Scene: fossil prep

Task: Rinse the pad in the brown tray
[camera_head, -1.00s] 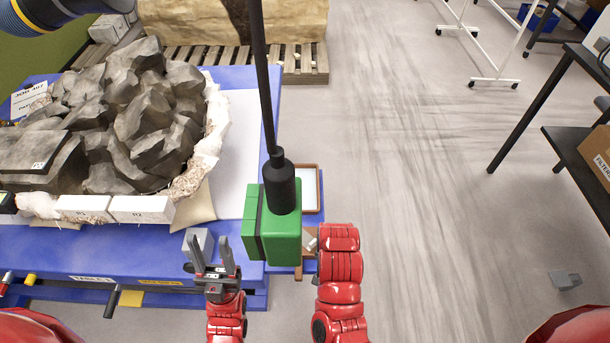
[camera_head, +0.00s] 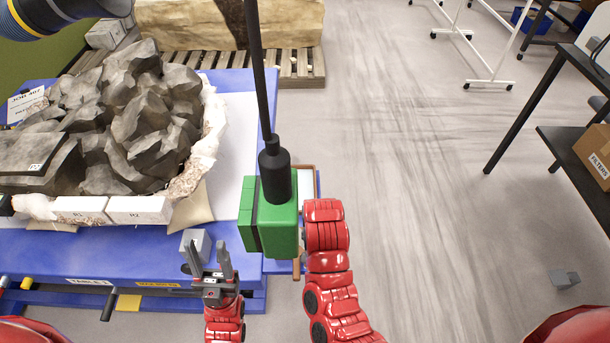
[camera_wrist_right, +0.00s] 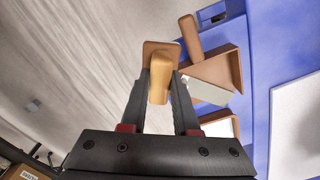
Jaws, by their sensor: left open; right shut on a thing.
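In the right wrist view my right gripper (camera_wrist_right: 160,88) is shut on the tan handle (camera_wrist_right: 159,80) of a small tool with a flat brown plate (camera_wrist_right: 152,48), which I take for the pad. In the head view a brown-rimmed tray (camera_head: 317,184) shows partly behind the green block; my right jaws are hidden there. My left gripper (camera_head: 208,246) is open and empty near the table's front edge.
A green block (camera_head: 271,228) on a black rod stands between the arms and blocks the view. A grey cube (camera_head: 196,243) sits by my left gripper. A large rock (camera_head: 115,115) fills the blue table's left (camera_head: 150,250). Open floor lies right.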

